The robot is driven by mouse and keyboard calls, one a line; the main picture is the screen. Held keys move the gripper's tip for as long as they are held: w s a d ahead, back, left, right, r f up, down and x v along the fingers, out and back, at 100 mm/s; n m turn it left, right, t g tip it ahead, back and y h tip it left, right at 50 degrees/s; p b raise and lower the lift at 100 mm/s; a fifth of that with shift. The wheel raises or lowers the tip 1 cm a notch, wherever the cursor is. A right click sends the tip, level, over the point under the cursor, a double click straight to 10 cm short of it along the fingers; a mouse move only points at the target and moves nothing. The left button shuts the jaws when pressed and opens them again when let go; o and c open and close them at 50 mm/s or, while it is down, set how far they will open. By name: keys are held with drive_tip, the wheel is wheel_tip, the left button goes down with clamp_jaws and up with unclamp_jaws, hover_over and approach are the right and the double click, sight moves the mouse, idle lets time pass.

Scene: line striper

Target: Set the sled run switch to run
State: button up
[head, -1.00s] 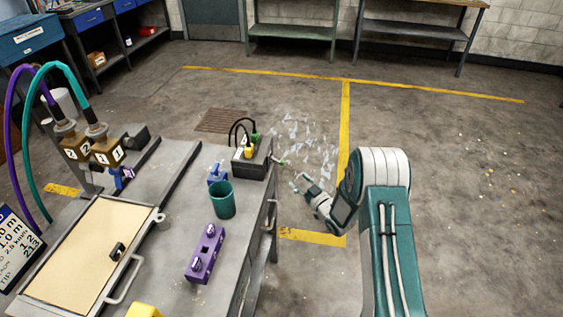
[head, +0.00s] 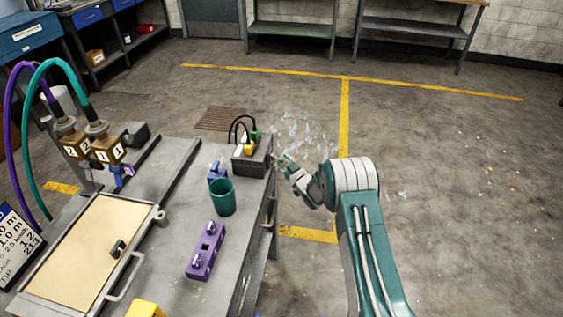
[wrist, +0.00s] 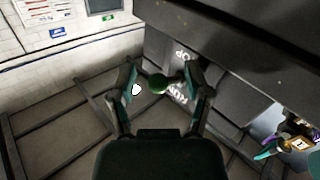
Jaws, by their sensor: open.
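The dark control box (head: 252,158) stands at the far right corner of the bench. In the wrist view its dark side face (wrist: 170,60) carries two upside-down white labels, which look like STOP and RUN. The sled run switch is a lever with a round green knob (wrist: 157,84), which sticks out toward my wrist camera. My gripper (head: 283,160) is at the right side of the box. In the wrist view my gripper (wrist: 162,82) is open, with one finger on each side of the knob. I cannot tell whether either finger touches it, or the lever's exact setting.
A teal cup (head: 221,198), a blue item (head: 217,171) and a purple block (head: 205,251) stand on the bench (head: 172,245). Two black cables (head: 241,125) loop above the box. The floor (head: 450,190) to the right is clear.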

clamp_jaws()
